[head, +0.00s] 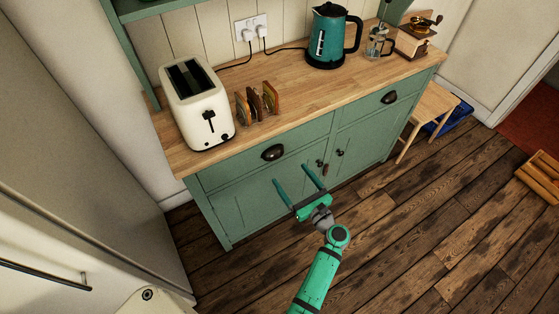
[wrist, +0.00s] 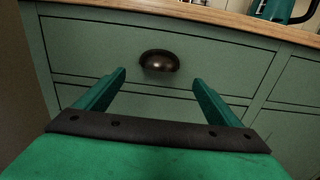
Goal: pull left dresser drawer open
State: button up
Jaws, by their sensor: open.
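The green dresser (head: 225,204) has two drawers side by side under a wooden top. The left drawer (head: 236,164) looks flush with the dresser front and carries a dark cup handle (head: 272,152). In the wrist view the same handle (wrist: 158,61) sits ahead of my fingers, near the middle of the left drawer front (wrist: 100,42). My gripper (head: 296,176) is open and empty, its two fingers apart and pointing at the dresser front. In the wrist view my gripper (wrist: 158,80) spans either side of the handle, which appears beyond and slightly above the fingertips, apparently untouched.
The right drawer has its own cup handle (head: 389,97). Below are cupboard doors with small knobs (head: 340,153). A toaster (head: 198,103), toast rack (head: 257,104), kettle (head: 327,40) and French press (head: 378,43) stand on top. A stool (head: 428,113) stands at the right. The wooden floor (head: 420,220) in front is clear.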

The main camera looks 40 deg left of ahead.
aim_at(277, 157)
jog(key=x, duration=0.9)
jog(key=shift+a, duration=0.15)
